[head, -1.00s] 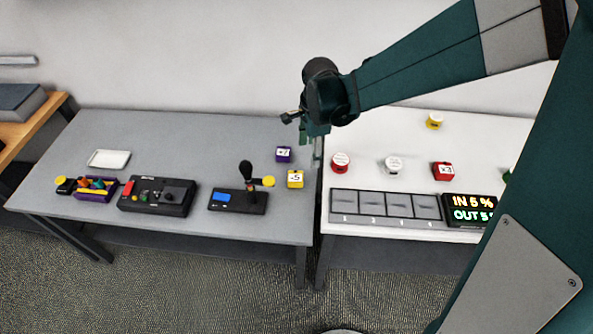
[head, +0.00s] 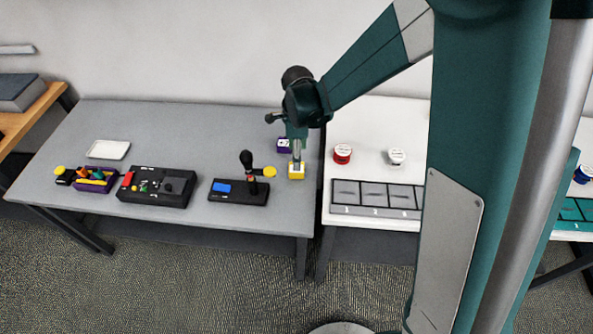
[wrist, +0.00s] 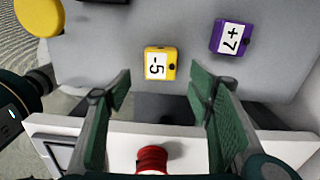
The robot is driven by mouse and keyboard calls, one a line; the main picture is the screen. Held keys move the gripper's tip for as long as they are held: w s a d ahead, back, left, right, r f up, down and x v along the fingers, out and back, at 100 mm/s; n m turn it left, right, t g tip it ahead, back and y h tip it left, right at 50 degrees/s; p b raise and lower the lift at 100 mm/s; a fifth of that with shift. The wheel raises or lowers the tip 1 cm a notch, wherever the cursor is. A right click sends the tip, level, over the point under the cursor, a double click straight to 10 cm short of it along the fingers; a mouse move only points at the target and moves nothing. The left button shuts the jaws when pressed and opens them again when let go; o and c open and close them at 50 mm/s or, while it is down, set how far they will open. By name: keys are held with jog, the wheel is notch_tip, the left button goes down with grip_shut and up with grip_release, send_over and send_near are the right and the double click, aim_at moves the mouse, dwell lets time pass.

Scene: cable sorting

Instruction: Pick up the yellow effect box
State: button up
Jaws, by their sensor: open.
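The yellow effect box (head: 296,175) stands near the right end of the grey table. In the head view I cannot tell the exact gap between fingertips and box.
A red spool (head: 342,153) and a white spool (head: 396,156) stand on the white table (head: 350,222), across a narrow gap.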

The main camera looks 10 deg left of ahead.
jog(key=shift+f, duration=1.25)
jog(key=shift+a+f+b, duration=0.1)
jog(key=shift+f+b, duration=0.9)
jog(key=shift+f, duration=1.6)
jog(key=c, duration=1)
